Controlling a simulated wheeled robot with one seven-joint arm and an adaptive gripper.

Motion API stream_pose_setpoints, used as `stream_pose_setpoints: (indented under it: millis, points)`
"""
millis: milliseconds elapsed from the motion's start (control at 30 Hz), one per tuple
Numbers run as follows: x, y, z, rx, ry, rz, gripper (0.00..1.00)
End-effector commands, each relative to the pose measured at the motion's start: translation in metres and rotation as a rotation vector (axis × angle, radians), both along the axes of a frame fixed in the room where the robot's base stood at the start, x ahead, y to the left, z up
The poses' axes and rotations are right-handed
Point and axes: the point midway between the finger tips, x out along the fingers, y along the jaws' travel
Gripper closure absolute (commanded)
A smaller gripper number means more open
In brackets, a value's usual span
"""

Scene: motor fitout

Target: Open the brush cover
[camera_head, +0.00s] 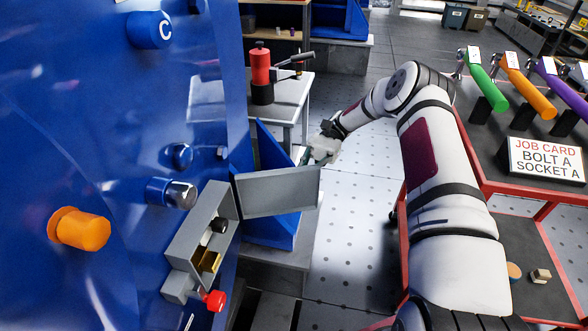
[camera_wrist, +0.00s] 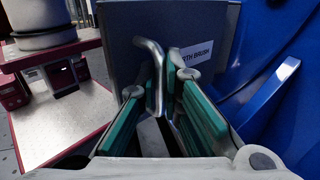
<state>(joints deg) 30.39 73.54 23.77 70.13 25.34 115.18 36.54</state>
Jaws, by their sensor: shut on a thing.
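The brush cover (camera_head: 278,192) is a flat grey panel, swung out to the right from its grey box (camera_head: 190,240) on the blue motor housing. The box stands open, with a brass-coloured block (camera_head: 207,260) and a dark round part (camera_head: 218,226) inside. My gripper (camera_head: 318,155) is at the cover's far right end. In the wrist view, my gripper (camera_wrist: 158,92) has its green-padded fingers shut on a bent metal handle (camera_wrist: 152,62) of the cover (camera_wrist: 120,35). A white label partly reading "TH BRUSH" (camera_wrist: 197,54) shows there. The exact finger contact is partly hidden.
An orange knob (camera_head: 80,229) and a red knob (camera_head: 214,300) are near the box. A blue bracket (camera_head: 272,225) stands behind the cover. A red-framed cart (camera_head: 520,165) with coloured-handled tools is at the right. Perforated floor (camera_head: 350,235) lies clear between.

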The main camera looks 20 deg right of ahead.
Motion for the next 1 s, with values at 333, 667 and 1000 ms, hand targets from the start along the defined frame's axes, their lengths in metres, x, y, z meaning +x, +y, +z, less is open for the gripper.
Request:
stream_pose_setpoints:
  millis: [333,667,1000]
  points:
    - [0.0,0.006,0.001,0.009,0.003,0.005,1.0]
    - [0.0,0.003,0.0,0.005,0.0,0.003,0.72]
    - [0.0,0.002,0.028,0.007,-0.002,0.002,0.72]
